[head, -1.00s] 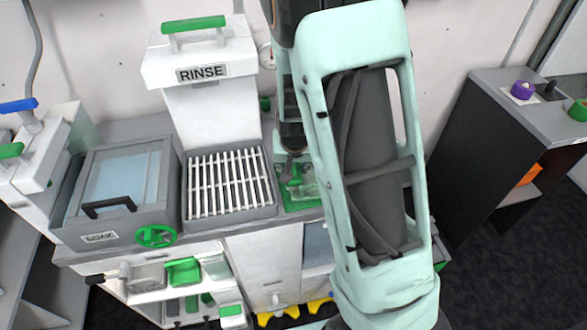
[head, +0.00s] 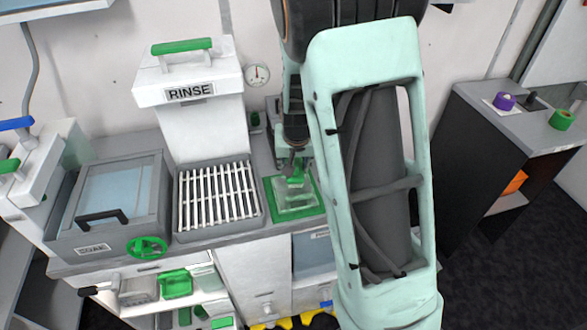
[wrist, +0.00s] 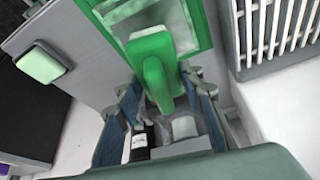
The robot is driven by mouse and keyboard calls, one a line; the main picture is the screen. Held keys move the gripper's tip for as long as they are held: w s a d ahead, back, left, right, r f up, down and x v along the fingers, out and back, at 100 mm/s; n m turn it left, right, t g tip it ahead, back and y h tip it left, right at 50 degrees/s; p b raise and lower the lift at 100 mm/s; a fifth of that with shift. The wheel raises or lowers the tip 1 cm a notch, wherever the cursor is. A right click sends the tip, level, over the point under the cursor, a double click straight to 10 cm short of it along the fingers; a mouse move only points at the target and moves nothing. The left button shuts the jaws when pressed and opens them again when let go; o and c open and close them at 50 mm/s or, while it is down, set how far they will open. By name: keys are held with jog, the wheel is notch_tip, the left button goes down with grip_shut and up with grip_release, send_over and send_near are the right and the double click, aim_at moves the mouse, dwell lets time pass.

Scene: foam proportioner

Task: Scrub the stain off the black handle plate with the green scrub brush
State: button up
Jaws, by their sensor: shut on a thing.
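My gripper (wrist: 165,100) is shut on a green piece (wrist: 156,68), which I take to be the green scrub brush. In the wrist view its upright green part passes between my fingertips. In the head view my gripper (head: 291,158) is over the green-edged mat right of the slatted rack, with green (head: 295,176) below it. I cannot tell whether the brush touches the clear tray there. I cannot make out the black handle plate or a stain for sure; a black handle (head: 103,216) is on the SOAK box lid.
A clear tray (head: 297,206) lies on the green mat (head: 318,208). The slatted rack (head: 216,197) and white RINSE unit (head: 196,122) stand left of it. The SOAK box (head: 120,190) has a green wheel (head: 147,247). A dark cabinet (head: 480,150) stands at right, with carpet between.

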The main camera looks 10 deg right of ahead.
jog(key=shift+a+r+p, duration=0.1)
jog(key=shift+r+p, duration=0.7)
jog(key=shift+r, duration=0.8)
